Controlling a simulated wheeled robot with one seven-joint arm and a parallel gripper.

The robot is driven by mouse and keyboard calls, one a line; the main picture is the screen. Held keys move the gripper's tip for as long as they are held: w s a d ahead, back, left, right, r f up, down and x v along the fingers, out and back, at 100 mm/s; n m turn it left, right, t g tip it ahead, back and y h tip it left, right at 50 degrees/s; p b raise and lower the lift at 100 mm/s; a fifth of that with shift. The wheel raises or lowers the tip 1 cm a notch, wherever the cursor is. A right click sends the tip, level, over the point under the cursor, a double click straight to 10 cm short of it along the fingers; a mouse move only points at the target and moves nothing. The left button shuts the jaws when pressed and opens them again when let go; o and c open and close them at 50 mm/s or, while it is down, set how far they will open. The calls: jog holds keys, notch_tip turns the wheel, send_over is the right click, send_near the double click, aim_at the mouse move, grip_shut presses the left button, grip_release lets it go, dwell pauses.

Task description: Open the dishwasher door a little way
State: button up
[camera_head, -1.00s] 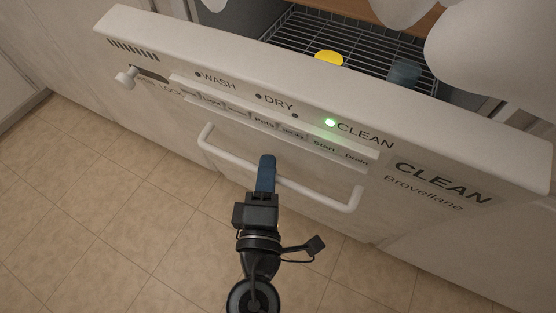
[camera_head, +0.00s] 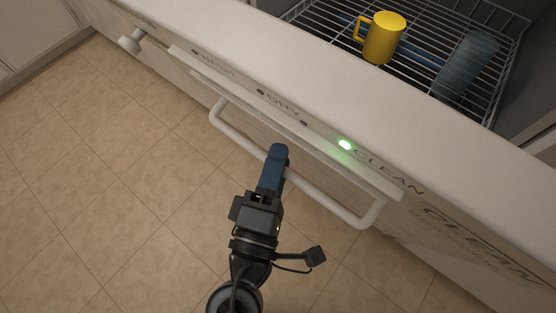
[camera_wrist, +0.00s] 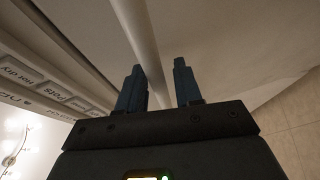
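The white dishwasher door (camera_head: 330,100) is tilted outward at the top, with an opening behind it. Its white bar handle (camera_head: 325,200) stands out from the front face. My gripper (camera_head: 279,155) is at the middle of the handle. In the wrist view the handle (camera_wrist: 142,45) runs between the two blue fingers of my gripper (camera_wrist: 159,75). The fingers are apart, with a clear gap on the right finger's side; the left finger is close to the bar. Whether it touches is unclear.
Inside, a wire rack (camera_head: 460,25) holds a yellow mug (camera_head: 383,38) and a bluish translucent cup (camera_head: 465,65). A white knob (camera_head: 130,40) sticks out at the door's left. A green light (camera_head: 345,145) glows on the panel. The tiled floor (camera_head: 110,200) is clear.

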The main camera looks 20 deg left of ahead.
jog(key=shift+o, duration=0.4)
jog(key=s+p, duration=0.1)
jog(key=s, duration=0.6)
jog(key=shift+s+d+f, duration=0.25)
jog(key=shift+s+f, duration=0.1)
jog(key=shift+f, duration=0.05)
